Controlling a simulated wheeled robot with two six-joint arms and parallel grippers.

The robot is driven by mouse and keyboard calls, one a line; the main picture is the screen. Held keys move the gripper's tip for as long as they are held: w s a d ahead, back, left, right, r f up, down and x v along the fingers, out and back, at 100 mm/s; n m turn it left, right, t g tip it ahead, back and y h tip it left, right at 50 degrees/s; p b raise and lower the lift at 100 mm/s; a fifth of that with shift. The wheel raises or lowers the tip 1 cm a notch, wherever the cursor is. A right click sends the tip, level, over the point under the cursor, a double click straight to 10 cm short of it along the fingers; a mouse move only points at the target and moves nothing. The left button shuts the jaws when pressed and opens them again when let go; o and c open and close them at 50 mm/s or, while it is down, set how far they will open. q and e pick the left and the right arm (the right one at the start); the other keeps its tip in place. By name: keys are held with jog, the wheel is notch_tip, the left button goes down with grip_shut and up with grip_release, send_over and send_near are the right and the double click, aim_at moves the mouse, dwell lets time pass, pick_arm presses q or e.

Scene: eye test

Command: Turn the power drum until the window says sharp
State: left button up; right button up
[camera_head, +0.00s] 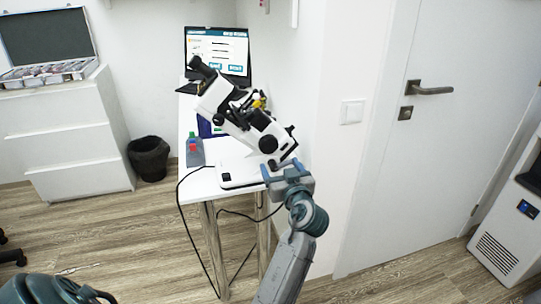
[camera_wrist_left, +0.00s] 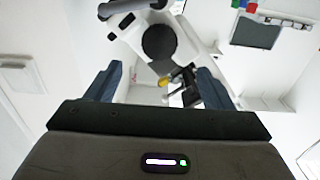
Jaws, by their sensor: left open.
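A white and black optical instrument (camera_head: 238,112) with a black eyepiece tube stands tilted on a white base (camera_head: 240,172) on the narrow table. A round black knob (camera_head: 268,143) shows on its lower body. My left gripper (camera_head: 287,168) is open at the base's right end, just below the instrument's lower end. In the left wrist view, my open fingers (camera_wrist_left: 158,82) have the instrument beyond them, with a large black round part (camera_wrist_left: 160,42) above the gap. Nothing is held. I cannot make out which part is the power drum, nor any window text. My right gripper is not in view.
A laptop (camera_head: 218,50) with a lit screen stands at the table's (camera_head: 215,186) back. A grey bottle (camera_head: 194,152) with a red patch stands left of the base. The wall is close on the right. A cable hangs from the table. An open case (camera_head: 48,45) sits on white drawers.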

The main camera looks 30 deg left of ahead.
aim_at(270, 148)
pick_arm(q)
jog(key=p+x, duration=0.2)
jog(key=x, duration=0.8)
jog(key=shift+w+a, duration=0.15)
jog(key=shift+w, duration=0.05)
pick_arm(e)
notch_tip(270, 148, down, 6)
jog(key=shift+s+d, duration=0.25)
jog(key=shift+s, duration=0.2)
pick_arm(q)
jog(key=shift+f, duration=0.1)
jog(key=c, duration=1)
